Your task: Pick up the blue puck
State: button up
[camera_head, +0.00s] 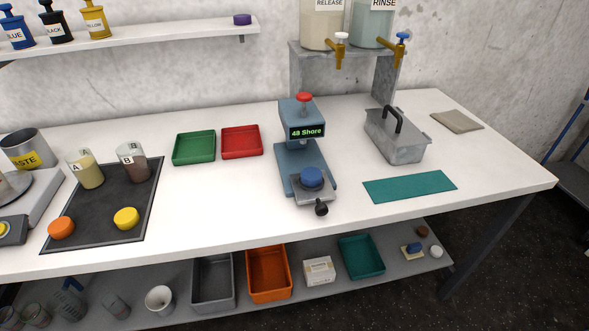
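The blue puck (312,177) sits on the small grey platform (314,190) at the front of a blue-grey hardness tester (299,158). The tester's display reads "48 Shore", and it has a red knob on top and a black knob at the front. The puck's top face is uncovered, and the tester's head is behind and above it. My gripper is not in view, so I cannot see whether it is open or shut.
Green (194,148) and red (241,141) trays lie left of the tester. A dark mat (105,205) holds cups and orange and yellow pucks. White tabletop is clear in front of the trays.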

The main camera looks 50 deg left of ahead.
aim_at(310, 177)
jog(key=u, duration=0.85)
jog(key=i, duration=0.8)
jog(key=u, duration=0.95)
jog(key=i, duration=0.2)
jog(key=u, duration=0.25)
